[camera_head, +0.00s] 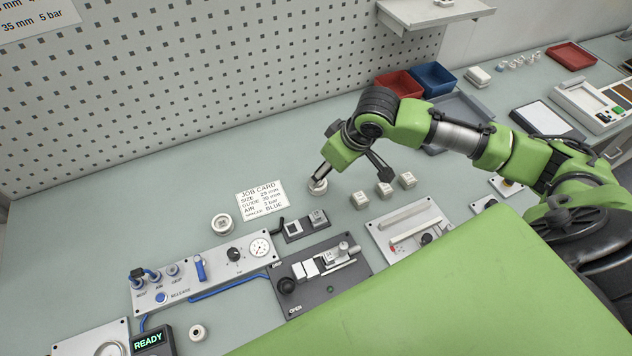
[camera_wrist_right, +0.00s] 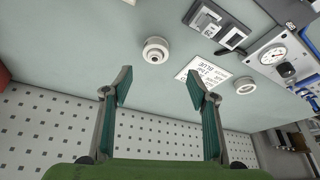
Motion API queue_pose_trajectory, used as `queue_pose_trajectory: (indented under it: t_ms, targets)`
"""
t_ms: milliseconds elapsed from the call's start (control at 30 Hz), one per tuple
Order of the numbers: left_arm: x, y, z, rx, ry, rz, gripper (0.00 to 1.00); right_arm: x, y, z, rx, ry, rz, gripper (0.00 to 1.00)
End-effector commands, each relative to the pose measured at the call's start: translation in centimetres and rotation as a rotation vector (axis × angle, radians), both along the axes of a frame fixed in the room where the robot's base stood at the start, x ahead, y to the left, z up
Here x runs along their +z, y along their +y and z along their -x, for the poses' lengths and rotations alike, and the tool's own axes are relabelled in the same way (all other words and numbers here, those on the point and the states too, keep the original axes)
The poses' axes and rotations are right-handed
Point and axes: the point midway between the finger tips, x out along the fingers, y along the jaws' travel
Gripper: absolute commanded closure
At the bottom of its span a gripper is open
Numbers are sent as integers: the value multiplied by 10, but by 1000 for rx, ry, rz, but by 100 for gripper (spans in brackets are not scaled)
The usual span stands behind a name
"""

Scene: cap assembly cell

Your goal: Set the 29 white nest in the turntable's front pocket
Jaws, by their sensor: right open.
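My right gripper (camera_head: 352,176) is above the bench with its fingers spread; the wrist view shows it open and empty (camera_wrist_right: 158,86). A round, stepped white piece (camera_head: 318,189) is on the bench behind the left fingertip, partly hidden; it also shows in the wrist view (camera_wrist_right: 155,50), ahead of the open fingers and apart from them. A second round white piece (camera_head: 222,225) stands left of the job card and shows in the wrist view (camera_wrist_right: 246,85). A third one (camera_head: 198,332) is near the front. I cannot read a size on any of them. I cannot clearly make out the turntable. My left gripper is out of view.
A dark holder (camera_head: 305,227) carries square pieces, one marked 29 (camera_wrist_right: 209,29). Several pale blocks (camera_head: 384,190) stand right. A control panel (camera_head: 215,268) and a dark fixture (camera_head: 318,284) occupy the front. The bench behind the card is clear.

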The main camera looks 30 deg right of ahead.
Motion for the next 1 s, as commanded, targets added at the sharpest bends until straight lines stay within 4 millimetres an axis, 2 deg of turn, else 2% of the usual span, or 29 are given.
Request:
queue_pose_trajectory:
  t_ms: [100,167,267,500,700,1000]
  targets:
    - [5,20,-2,2,-3,-23,62,-20,2,-8,-2,3,0,47]
    - [6,23,-3,2,-3,-26,62,-26,3,-11,-2,1,0,47]
    - [6,17,-3,4,-3,-19,62,-34,4,-13,-2,0,2,47]
    - [17,-11,-2,1,-2,13,62,-52,4,-20,-3,3,2,47]
    - [24,-5,-2,-3,-2,6,62,-77,5,-30,-2,1,3,47]
    - [24,2,-2,0,-2,-2,62,-84,6,-32,-1,-1,3,47]
